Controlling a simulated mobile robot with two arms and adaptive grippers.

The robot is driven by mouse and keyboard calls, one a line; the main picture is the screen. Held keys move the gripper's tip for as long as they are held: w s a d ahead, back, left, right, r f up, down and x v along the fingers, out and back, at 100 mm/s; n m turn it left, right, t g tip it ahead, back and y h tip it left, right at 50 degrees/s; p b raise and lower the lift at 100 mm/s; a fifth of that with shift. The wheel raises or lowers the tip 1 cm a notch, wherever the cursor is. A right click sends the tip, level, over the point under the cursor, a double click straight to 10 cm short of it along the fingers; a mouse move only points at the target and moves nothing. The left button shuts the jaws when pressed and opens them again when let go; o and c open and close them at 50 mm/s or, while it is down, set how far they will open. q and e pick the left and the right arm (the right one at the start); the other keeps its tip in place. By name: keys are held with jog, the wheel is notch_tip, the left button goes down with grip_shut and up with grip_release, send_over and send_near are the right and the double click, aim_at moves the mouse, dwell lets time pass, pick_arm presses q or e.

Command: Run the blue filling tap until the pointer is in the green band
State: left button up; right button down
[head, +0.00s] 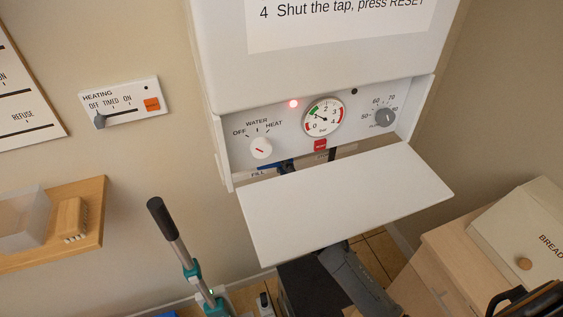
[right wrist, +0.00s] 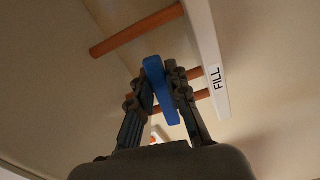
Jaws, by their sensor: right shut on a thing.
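The white boiler panel has a round pressure gauge (head: 323,117) with a green band at upper left. Its dark pointer points left, close to the 1 and the lower end of the green band; exactly which side I cannot tell. The blue filling tap (right wrist: 160,90) shows between the fingers of my right gripper (right wrist: 161,82), which is shut on it from below. In the head view a bit of blue tap (head: 287,166) shows under the panel, beside the FILL label (head: 258,172). The lowered white flap hides most of my right gripper there. My left gripper is out of view.
The flap (head: 345,205) sticks out below the panel. A red lamp (head: 293,104) is lit above a red button (head: 320,146). Copper-coloured pipes (right wrist: 137,30) run near the tap. A black-gripped pole (head: 170,230) stands at left, a bread box (head: 525,235) at right.

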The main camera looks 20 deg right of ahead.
jog(key=shift+r+n+p, duration=0.35)
jog(key=shift+r+n, duration=0.05)
jog(key=shift+n, duration=0.4)
jog(key=c, duration=1.3)
grip_release()
jog(key=s, duration=0.7)
jog(key=shift+s+d, duration=0.15)
jog(key=shift+s, duration=0.1)
